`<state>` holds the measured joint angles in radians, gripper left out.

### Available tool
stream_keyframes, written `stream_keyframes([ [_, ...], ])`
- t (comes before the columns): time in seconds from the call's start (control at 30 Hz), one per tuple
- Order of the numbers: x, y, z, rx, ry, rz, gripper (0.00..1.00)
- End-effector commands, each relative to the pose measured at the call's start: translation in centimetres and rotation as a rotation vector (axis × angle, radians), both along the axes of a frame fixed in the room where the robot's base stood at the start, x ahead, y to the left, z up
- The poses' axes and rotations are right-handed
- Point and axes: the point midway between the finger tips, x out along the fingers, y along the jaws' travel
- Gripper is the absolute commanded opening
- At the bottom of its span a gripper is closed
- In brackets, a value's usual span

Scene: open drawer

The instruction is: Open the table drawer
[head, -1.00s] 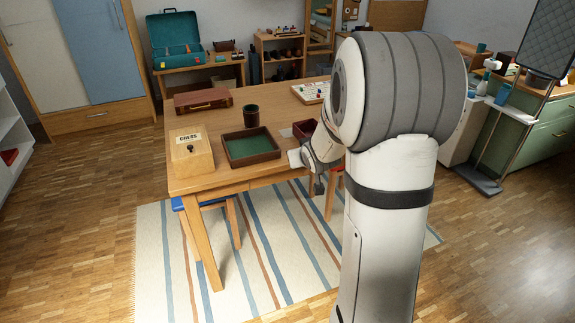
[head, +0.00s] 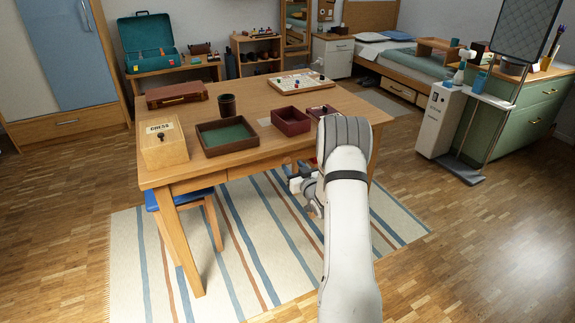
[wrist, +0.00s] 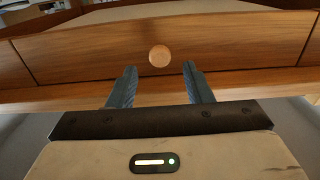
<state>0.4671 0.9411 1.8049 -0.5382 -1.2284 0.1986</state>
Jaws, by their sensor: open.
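The wooden table (head: 262,95) stands on a striped rug. Its drawer front (wrist: 225,38) fills the upper part of the wrist view, with a round wooden knob (wrist: 159,56) at its middle. The drawer front looks flush with the table frame. My gripper (wrist: 158,70) is open and empty, its two blue-grey fingers pointing at the drawer. The knob shows between and just beyond the fingertips, with no visible contact. In the head view my gripper is beside the table's front edge, largely hidden by my arm.
On the table are a box marked CHESS (head: 163,145), a green-lined tray (head: 227,135), a dark cup (head: 227,105), a red-brown box (head: 291,121) and a game board (head: 300,83). A blue-topped stool (head: 185,197) stands under the left side.

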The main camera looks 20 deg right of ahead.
Motion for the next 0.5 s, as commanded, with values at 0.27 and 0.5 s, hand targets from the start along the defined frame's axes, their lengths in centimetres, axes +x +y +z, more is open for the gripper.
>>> stream_keyframes([
  [0.27,3.6,0.1,-0.1,0.0,0.001,-0.001,0.46],
  [0.5,4.1,0.1,0.0,0.0,0.001,-0.002,0.46],
])
